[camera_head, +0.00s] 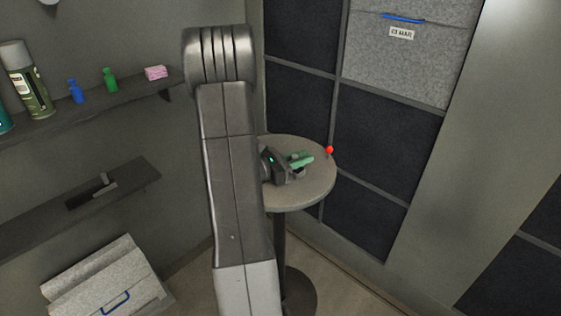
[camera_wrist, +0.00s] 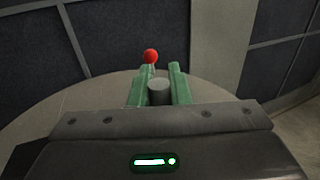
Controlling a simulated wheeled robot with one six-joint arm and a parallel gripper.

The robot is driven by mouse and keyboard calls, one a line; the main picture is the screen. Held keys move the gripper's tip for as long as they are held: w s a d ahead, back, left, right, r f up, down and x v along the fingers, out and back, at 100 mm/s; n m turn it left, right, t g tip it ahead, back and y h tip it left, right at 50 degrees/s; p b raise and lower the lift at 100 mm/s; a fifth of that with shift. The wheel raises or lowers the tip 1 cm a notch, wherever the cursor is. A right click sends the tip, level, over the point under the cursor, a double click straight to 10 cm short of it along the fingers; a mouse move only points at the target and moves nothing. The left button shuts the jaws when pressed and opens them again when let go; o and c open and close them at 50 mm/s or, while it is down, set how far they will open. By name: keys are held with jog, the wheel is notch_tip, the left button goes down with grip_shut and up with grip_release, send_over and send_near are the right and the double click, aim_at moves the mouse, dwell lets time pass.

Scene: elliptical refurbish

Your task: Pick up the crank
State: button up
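A red ball knob (camera_head: 329,150) shows at the far right edge of the round table; it also shows in the wrist view (camera_wrist: 151,56), just beyond my fingertips. It looks like the crank's knob, though the crank's arm is mostly hidden. A grey cylinder (camera_wrist: 159,92) stands between my green fingers, perhaps the crank's hub. My gripper (camera_head: 302,159) is low over the table; in the wrist view my gripper (camera_wrist: 158,77) is open, with a finger on each side of the cylinder. The right finger is very near the cylinder; I cannot tell whether they touch.
The round grey table (camera_head: 310,192) stands by a dark panelled wall. A lower shelf (camera_head: 130,184) at left holds a dark piece with a grey lever (camera_head: 103,185). The upper shelf (camera_head: 120,98) holds bottles and a pink block. A grey box (camera_head: 105,280) sits below.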

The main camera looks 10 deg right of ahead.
grip_shut()
jog(key=shift+r, duration=0.1)
